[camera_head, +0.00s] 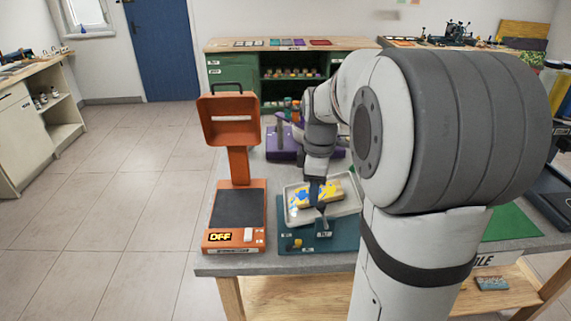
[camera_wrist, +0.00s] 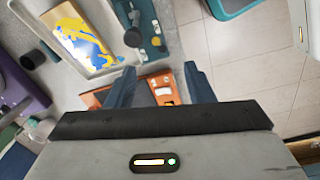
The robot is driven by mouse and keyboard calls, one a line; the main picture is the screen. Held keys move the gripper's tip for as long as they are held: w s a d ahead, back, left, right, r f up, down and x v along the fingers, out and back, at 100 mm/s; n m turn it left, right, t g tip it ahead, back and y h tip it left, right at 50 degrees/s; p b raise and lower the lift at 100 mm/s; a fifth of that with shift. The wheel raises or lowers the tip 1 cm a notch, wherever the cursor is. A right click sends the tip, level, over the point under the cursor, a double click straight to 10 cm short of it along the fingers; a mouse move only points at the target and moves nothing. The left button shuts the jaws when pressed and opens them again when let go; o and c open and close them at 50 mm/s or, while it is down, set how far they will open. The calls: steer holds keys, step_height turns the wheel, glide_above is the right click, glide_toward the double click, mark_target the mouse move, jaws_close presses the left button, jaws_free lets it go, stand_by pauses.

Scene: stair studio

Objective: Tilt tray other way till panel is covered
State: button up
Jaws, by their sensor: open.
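A pale, shallow tray (camera_head: 351,207) sits on a teal base (camera_head: 291,236) near the table's front edge; it also shows at upper left in the wrist view (camera_wrist: 103,62). A panel (camera_head: 307,197) lies in the tray, with yellow and blue paint on it. In the wrist view the panel (camera_wrist: 72,31) shows a brownish, apparently bare patch beside the paint. I cannot tell the tray's tilt. My gripper (camera_wrist: 161,82) is open, with nothing visible held between its blue fingers. In the head view it hangs over the tray and hides part of it.
An orange stand with a dark pad (camera_head: 238,210) and an "OFF" display stands left of the tray. A purple device (camera_head: 283,146) is behind it. A green mat (camera_head: 510,222) lies right, past my arm. Floor is clear to the left.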

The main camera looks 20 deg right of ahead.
mark_target(321, 204)
steer(key=w+d+n, duration=0.2)
steer(key=w+d, duration=0.1)
steer(key=shift+d+f+n+p, duration=0.15)
steer(key=shift+f+n+p, duration=0.05)
steer(key=shift+n+p, duration=0.1)
step_height(321, 204, down, 8)
steer(key=shift+r+p, duration=0.15)
steer(key=shift+p, duration=0.15)
jaws_close()
